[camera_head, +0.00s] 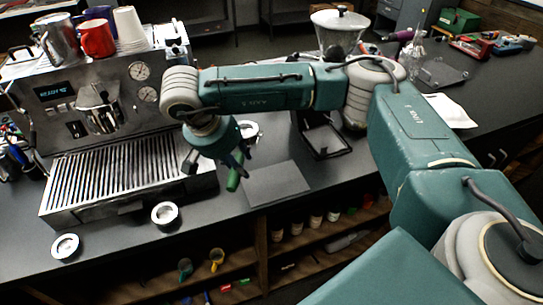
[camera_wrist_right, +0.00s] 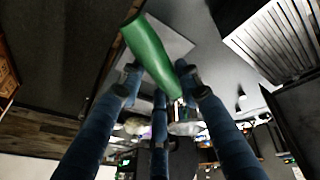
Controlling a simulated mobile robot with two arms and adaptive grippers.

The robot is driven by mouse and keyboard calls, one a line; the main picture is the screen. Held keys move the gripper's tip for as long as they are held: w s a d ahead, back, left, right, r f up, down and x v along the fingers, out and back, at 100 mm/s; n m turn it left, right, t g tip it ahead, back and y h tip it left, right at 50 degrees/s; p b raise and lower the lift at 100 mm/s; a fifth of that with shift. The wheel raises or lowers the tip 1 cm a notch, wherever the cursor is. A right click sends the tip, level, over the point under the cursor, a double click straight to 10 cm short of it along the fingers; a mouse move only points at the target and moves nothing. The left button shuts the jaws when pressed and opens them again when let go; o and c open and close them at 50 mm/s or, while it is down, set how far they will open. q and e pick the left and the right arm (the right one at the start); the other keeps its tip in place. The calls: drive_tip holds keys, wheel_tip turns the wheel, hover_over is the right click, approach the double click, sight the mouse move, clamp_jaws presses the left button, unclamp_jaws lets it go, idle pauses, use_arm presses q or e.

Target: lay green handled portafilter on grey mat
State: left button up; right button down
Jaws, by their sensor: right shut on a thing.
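My right gripper (camera_head: 232,166) is over the counter, just left of the grey mat (camera_head: 278,185). It is shut on the green handled portafilter, whose green handle (camera_head: 234,180) points downward below the fingers in the head view. In the right wrist view the green handle (camera_wrist_right: 155,50) runs between my blue fingers (camera_wrist_right: 160,90), tilted. The portafilter's metal head is hidden or too small to make out. The mat is flat, bare and dark grey, near the counter's front edge. My left gripper is not in view.
The espresso machine (camera_head: 62,112) with its ribbed drip tray (camera_head: 100,180) stands to the left. Two white-rimmed round parts (camera_head: 165,213) (camera_head: 65,246) lie in front of it. A grinder (camera_head: 338,35) with a black base (camera_head: 322,138) stands behind the mat. Shelves (camera_head: 325,232) are below.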

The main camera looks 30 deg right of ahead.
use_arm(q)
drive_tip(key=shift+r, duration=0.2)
use_arm(e)
drive_tip(key=shift+s+d+f+m+g, duration=0.15)
drive_tip(key=shift+d+f+m+g, duration=0.25)
drive_tip(key=shift+d+f+m, duration=0.95)
drive_tip(key=shift+s+d+f+m+g, duration=0.1)
drive_tip(key=shift+d+f+m+g, duration=0.45)
drive_tip(key=shift+d+f, duration=1.5)
drive_tip(key=shift+s+d+f+m+g, duration=0.2)
drive_tip(key=shift+d+f+m, duration=0.9)
drive_tip(key=shift+f, duration=1.2)
use_arm(q)
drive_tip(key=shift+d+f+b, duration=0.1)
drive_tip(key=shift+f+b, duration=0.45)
drive_tip(key=shift+b, duration=0.3)
use_arm(e)
drive_tip(key=shift+f, duration=0.65)
drive_tip(key=c, duration=1.1)
unclamp_jaws()
drive_tip(key=v, duration=1.2)
drive_tip(key=shift+a, duration=0.1)
